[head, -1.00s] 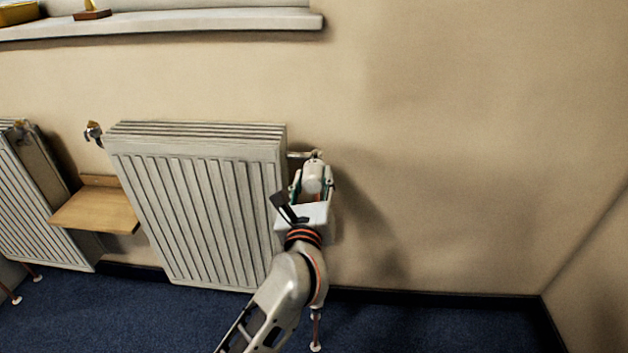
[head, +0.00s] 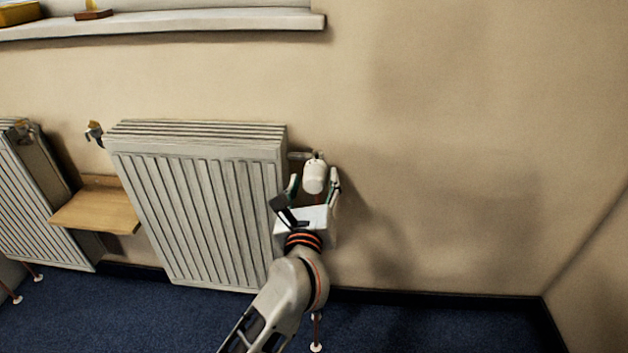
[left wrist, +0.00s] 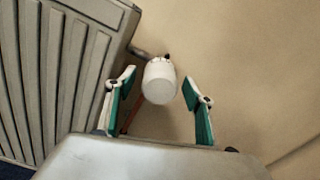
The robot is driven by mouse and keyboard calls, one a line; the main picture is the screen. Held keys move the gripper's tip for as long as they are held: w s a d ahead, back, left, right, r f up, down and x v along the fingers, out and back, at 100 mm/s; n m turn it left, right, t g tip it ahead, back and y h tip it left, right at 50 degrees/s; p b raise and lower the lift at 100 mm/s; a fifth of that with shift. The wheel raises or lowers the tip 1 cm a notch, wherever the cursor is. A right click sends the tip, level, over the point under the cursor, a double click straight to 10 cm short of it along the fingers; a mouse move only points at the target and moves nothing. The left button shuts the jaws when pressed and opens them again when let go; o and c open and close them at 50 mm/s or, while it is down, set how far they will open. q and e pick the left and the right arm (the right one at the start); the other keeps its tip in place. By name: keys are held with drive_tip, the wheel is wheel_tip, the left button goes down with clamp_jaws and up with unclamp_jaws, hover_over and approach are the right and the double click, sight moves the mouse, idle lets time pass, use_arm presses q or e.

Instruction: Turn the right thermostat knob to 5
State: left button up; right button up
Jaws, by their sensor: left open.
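The right thermostat knob (head: 315,178) is a white rounded cylinder on a valve at the right end of the large radiator (head: 200,205). My left gripper (head: 315,187) is just below and in front of it, with its fingers spread on either side. In the left wrist view the knob (left wrist: 159,82) sits between the two green-padded fingers (left wrist: 158,98), with a visible gap on both sides. The gripper is open and holds nothing. I cannot read any numbers on the knob. My right gripper is not in view.
The radiator's right edge is close to the left of my gripper. Bare beige wall (head: 460,160) lies to the right. A wooden shelf (head: 95,210) and a second radiator (head: 40,200) stand at the left. A window sill (head: 170,22) runs above.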

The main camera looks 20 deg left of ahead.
use_arm(q)
drive_tip(key=v, duration=1.1)
drive_tip(key=shift+s, duration=0.15)
